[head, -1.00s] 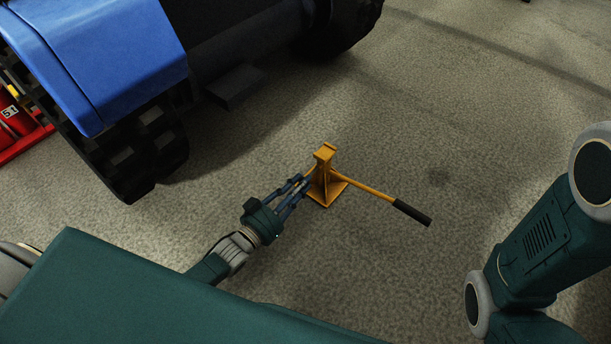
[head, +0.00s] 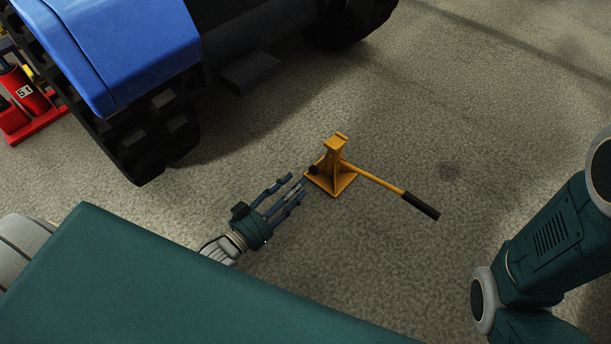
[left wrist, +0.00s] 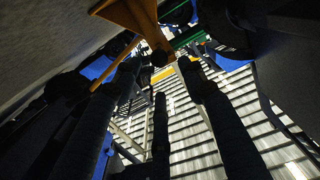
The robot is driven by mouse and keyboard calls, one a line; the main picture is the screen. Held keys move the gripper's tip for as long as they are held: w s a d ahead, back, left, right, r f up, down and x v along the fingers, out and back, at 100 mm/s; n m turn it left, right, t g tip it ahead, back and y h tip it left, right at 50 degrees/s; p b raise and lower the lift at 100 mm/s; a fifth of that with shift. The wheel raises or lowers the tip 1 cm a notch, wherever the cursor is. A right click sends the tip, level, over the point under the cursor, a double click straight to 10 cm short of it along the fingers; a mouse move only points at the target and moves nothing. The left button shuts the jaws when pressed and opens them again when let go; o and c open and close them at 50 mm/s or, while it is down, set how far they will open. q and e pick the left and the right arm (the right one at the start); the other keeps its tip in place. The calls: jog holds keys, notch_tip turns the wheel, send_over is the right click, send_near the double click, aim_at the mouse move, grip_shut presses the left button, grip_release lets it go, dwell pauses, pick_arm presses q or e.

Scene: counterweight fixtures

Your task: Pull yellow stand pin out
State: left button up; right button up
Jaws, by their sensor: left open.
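The yellow stand (head: 334,160) is upright on the floor, with its lever sticking out to the right. A small dark knob (head: 313,169), which looks like the pin end, is on its left side, and I cannot tell how deep it sits. My left gripper (head: 297,186) is open, its fingers pointing at the stand from the lower left, close to the knob. I see nothing between the fingers. In the left wrist view the yellow stand (left wrist: 129,14) is at the top, partly cut off, beyond the spread fingers (left wrist: 158,76). My right gripper is out of view.
Red jacks (head: 25,95) are at the far left edge. The lever with its black grip (head: 420,206) reaches right. Open floor lies around the stand, mostly to the right.

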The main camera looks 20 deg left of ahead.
pick_arm(q)
jog(key=v, duration=0.5)
dwell(0.4)
